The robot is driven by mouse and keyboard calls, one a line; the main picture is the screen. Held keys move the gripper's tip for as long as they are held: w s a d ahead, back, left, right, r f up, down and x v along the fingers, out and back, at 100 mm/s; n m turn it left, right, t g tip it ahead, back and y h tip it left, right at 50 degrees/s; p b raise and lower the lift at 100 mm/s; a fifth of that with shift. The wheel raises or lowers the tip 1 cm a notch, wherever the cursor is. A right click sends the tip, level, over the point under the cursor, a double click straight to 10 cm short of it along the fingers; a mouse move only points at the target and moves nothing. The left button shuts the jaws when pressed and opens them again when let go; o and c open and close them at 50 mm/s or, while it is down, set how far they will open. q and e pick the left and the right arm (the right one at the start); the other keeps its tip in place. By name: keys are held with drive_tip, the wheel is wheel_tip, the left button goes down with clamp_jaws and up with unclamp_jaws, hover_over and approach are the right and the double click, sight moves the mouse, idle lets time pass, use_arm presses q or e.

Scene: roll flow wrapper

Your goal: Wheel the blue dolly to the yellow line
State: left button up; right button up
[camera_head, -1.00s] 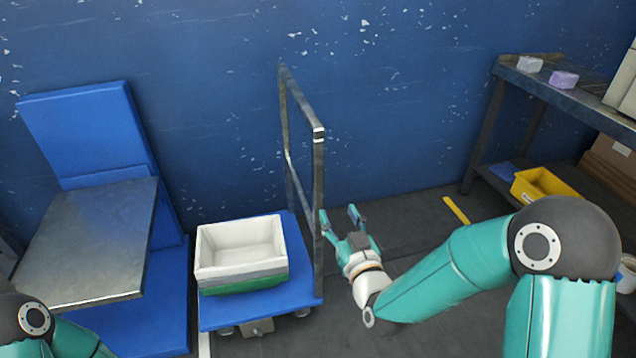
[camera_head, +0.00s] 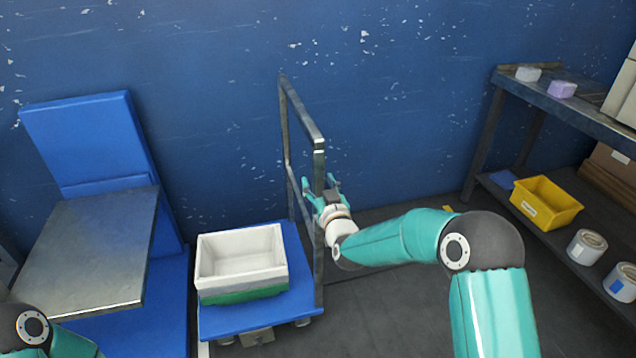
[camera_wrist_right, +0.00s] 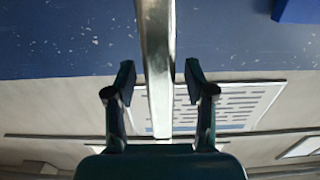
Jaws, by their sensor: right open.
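The blue dolly (camera_head: 255,317) stands on the floor in the head view, with a grey metal push handle (camera_head: 302,118) rising at its right end. White crates (camera_head: 240,255) over a green one (camera_head: 243,294) are stacked on its deck. My right gripper (camera_head: 320,182) is at the handle's near upright. In the right wrist view the open fingers (camera_wrist_right: 160,82) stand either side of a metal bar (camera_wrist_right: 157,60), with gaps on both sides. Only a tiny bit of the yellow line (camera_head: 448,208) shows; my right arm hides the rest. My left gripper is out of view.
A blue upright platform with a metal plate (camera_head: 85,245) stands close left of the dolly. A shelf bench (camera_head: 560,98) at the right holds a yellow bin (camera_head: 545,203) and cans (camera_head: 587,247). Dark floor (camera_head: 390,290) is clear right of the dolly.

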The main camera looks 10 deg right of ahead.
drive_tip(key=shift+w, duration=0.3)
clamp_jaws()
idle(0.3)
